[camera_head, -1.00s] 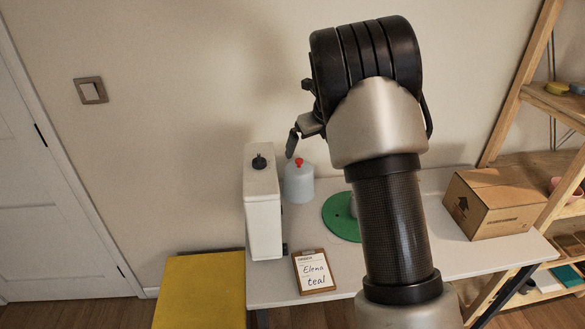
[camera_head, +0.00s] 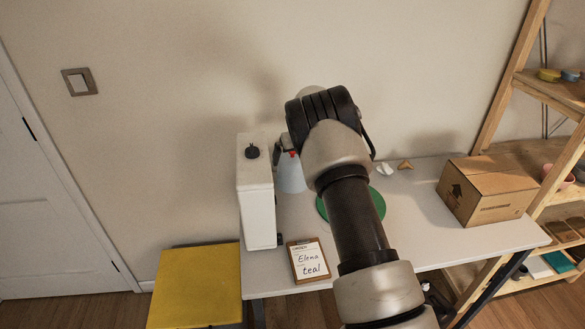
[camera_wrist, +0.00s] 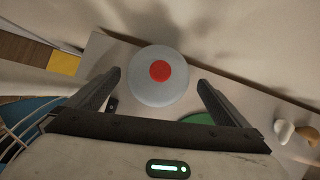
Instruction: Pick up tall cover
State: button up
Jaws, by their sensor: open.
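The tall cover looks to be the pale blue-grey rounded cylinder (camera_head: 291,176) with a red knob on top, standing on the white table (camera_head: 290,216) beside the white upright unit. In the wrist view the cover (camera_wrist: 150,97) is seen from above, its red knob (camera_wrist: 160,71) between the two fingers. My gripper (camera_wrist: 159,79) is open and empty, one finger on each side of the cover in the picture. I cannot tell how far above it the fingertips are. In the head view my arm's wrist hides most of the gripper and part of the cover's top.
A white upright unit (camera_head: 257,205) with a black knob stands close left of the cover. A clipboard (camera_head: 308,262) reading "Elena teal" lies in front. A green disc (camera_head: 377,207) lies to the right, partly behind my arm. A cardboard box (camera_head: 487,190) stands at the right.

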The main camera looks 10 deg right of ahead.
jog(key=x, duration=0.5)
jog(key=shift+s+a+f, duration=0.1)
jog(key=shift+s+f, duration=0.1)
jog(key=c, duration=1)
jog(key=shift+r, duration=0.15)
